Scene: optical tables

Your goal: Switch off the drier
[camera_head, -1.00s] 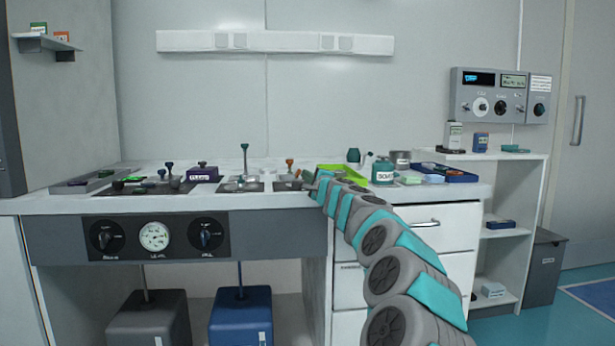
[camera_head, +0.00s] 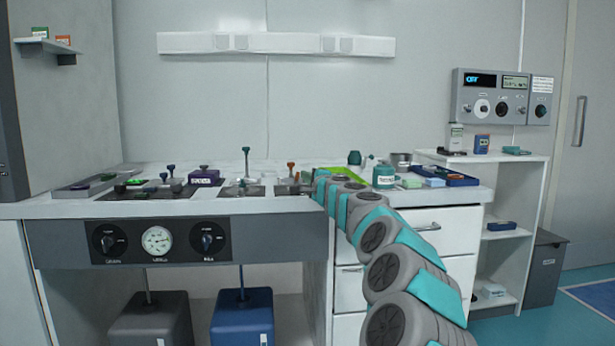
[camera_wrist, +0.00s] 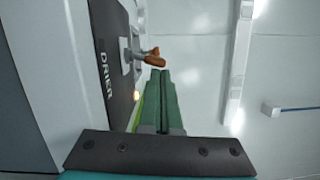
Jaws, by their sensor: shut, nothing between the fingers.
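The drier's dark plate (camera_wrist: 112,65), lettered "DRIER", shows at the left of the wrist view. A grey fitting with an orange-brown handle (camera_wrist: 154,58) sticks out from it. The orange handle also shows in the head view (camera_head: 291,168), standing on a dark plate on the bench. My gripper (camera_wrist: 160,73) is shut and empty, with its green fingertips just short of the handle in the picture. I cannot tell whether they touch it. In the head view my gripper is too small and overlapped to make out.
Other dark plates with knobs stand on the bench to the left, including a purple block (camera_head: 203,176) and a tall green-topped lever (camera_head: 246,165). A lime-green tray (camera_head: 347,175), a teal jar (camera_head: 384,176) and a blue tray (camera_head: 460,180) lie right of the handle.

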